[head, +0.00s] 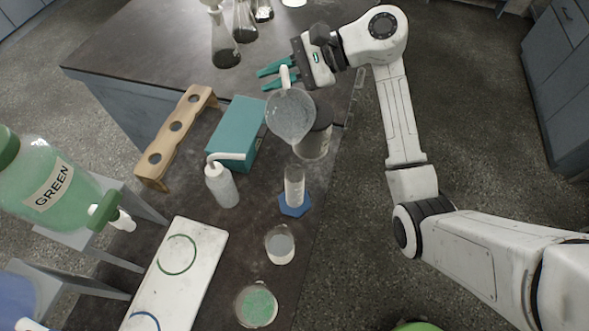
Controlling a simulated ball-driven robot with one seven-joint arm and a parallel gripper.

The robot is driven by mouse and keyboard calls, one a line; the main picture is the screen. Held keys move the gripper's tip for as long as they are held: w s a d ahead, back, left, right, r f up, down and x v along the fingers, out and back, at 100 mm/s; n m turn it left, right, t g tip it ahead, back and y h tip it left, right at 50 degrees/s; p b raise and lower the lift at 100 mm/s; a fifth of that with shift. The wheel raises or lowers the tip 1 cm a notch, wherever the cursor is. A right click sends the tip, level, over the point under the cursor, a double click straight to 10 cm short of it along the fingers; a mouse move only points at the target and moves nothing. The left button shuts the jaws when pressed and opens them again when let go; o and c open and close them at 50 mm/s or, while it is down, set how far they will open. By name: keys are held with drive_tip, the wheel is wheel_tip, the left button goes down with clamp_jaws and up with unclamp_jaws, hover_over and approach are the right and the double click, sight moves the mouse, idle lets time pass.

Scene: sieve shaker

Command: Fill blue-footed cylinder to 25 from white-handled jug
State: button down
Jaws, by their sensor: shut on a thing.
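My gripper (279,74) has teal fingers and is shut on the white handle of a clear jug (290,116). The jug is held above the bench, up and slightly left of the blue-footed cylinder, and looks tilted. It partly covers a dark-and-grey container behind it. The blue-footed cylinder (294,187) is clear and stands upright on its blue foot near the bench's right edge. The jug and cylinder look apart in this view. I see no stream between them. The cylinder's liquid level and scale are too small to read.
A white wash bottle (221,186), teal box (237,134) and wooden rack (176,126) stand left of the cylinder. Beakers (280,245) (257,306) stand below it. A dark container (316,135) is behind the jug. Flasks (224,48) stand farther back. A green carboy (45,185) is at left.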

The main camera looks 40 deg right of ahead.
drive_tip(key=shift+s+a+r+n+t, duration=0.2)
drive_tip(key=shift+s+r+n+t, duration=0.2)
drive_tip(key=shift+n, duration=0.1)
idle(3.2)
drive_tip(key=w+d+f+m+g+y+b, duration=0.2)
drive_tip(key=w+f+m+g+b, duration=0.2)
drive_tip(key=w+f+m+b, duration=0.1)
drive_tip(key=shift+d+f+m, duration=0.2)
drive_tip(key=shift+d+m, duration=0.15)
drive_tip(key=shift+m, duration=0.15)
idle(0.4)
